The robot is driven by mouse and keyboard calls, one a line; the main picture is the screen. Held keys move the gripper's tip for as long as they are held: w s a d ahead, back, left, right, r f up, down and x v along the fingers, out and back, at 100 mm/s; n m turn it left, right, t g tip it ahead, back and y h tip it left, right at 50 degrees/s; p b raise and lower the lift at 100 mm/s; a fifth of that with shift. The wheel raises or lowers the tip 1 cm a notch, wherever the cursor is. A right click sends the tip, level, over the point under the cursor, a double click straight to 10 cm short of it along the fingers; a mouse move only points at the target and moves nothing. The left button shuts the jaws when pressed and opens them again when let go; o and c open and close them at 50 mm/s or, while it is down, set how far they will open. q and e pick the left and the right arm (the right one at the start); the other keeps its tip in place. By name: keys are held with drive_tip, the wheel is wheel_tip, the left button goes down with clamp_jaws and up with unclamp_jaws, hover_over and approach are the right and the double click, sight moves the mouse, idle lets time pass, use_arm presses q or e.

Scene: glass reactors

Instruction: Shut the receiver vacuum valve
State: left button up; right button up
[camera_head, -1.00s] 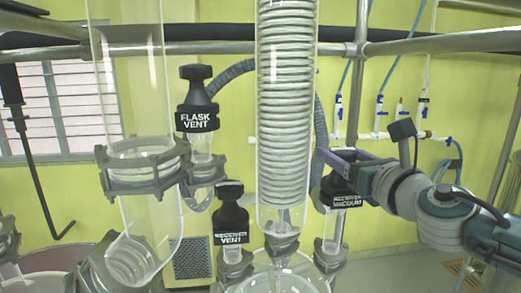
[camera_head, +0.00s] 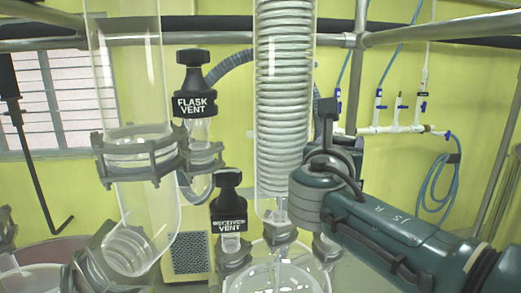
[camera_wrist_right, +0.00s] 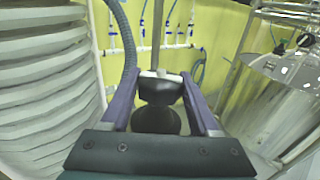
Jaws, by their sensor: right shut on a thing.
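The receiver vacuum valve has a black knob (camera_wrist_right: 158,92) and a dark round body below it in the right wrist view. My right gripper (camera_wrist_right: 162,80) is shut on this knob, with a purple finger on each side. In the head view my right wrist covers most of the valve and hides its label. The metal clamp (camera_head: 327,250) under it still shows. The fingertips are hidden in the head view. I cannot tell from the knob how far the valve is turned. My left gripper is in neither view.
The ribbed coil condenser (camera_head: 286,90) stands just left of my right arm. The receiver vent valve (camera_head: 229,205) and flask vent valve (camera_head: 194,100) are further left. A grey hose (camera_wrist_right: 122,40) runs close by the right gripper. A metal post (camera_head: 360,60) stands behind.

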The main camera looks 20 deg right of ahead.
drive_tip(key=shift+m+g+h+b, duration=0.6)
drive_tip(key=shift+g+b, duration=0.05)
drive_tip(key=shift+g, duration=0.15)
drive_tip(key=o, duration=1.4)
